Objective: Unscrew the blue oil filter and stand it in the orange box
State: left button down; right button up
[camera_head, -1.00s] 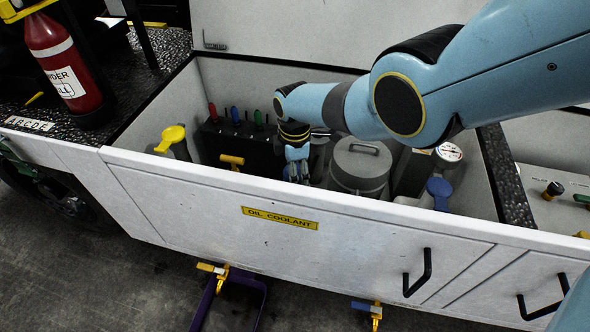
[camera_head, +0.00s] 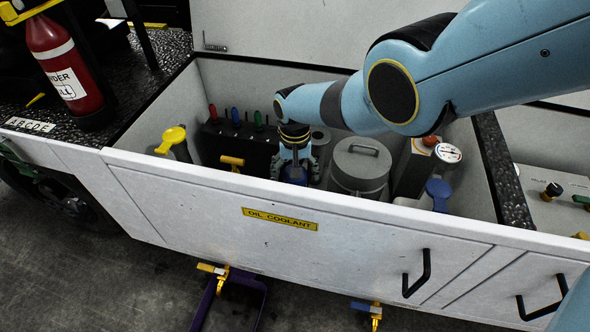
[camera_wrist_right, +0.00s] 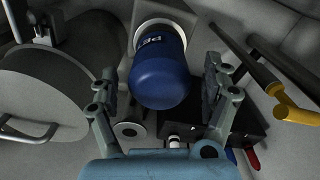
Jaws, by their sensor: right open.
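The blue oil filter (camera_wrist_right: 160,75) hangs from a white round mount in the right wrist view, with white lettering on its side. In the head view only a small blue part of it (camera_head: 295,175) shows below my wrist, inside the white bay. My right gripper (camera_wrist_right: 158,92) is open, with one finger on each side of the filter and a visible gap to it. It also shows in the head view (camera_head: 295,168), reaching down into the bay. My left gripper is not in view. I see no orange box in either view.
A grey lidded canister (camera_head: 360,168) stands close right of my gripper. A black block with coloured handles (camera_head: 236,140) and a yellow-capped filler (camera_head: 171,140) are to the left. A gauge (camera_head: 448,153) and blue cap (camera_head: 438,190) are right. The bay's white front wall (camera_head: 180,195) is near.

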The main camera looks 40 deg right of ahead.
jog(key=m, duration=0.7)
jog(key=shift+m, duration=0.3)
jog(key=m, duration=0.7)
jog(key=c, duration=1.6)
jog(key=shift+c, duration=0.2)
jog(key=n, duration=1.1)
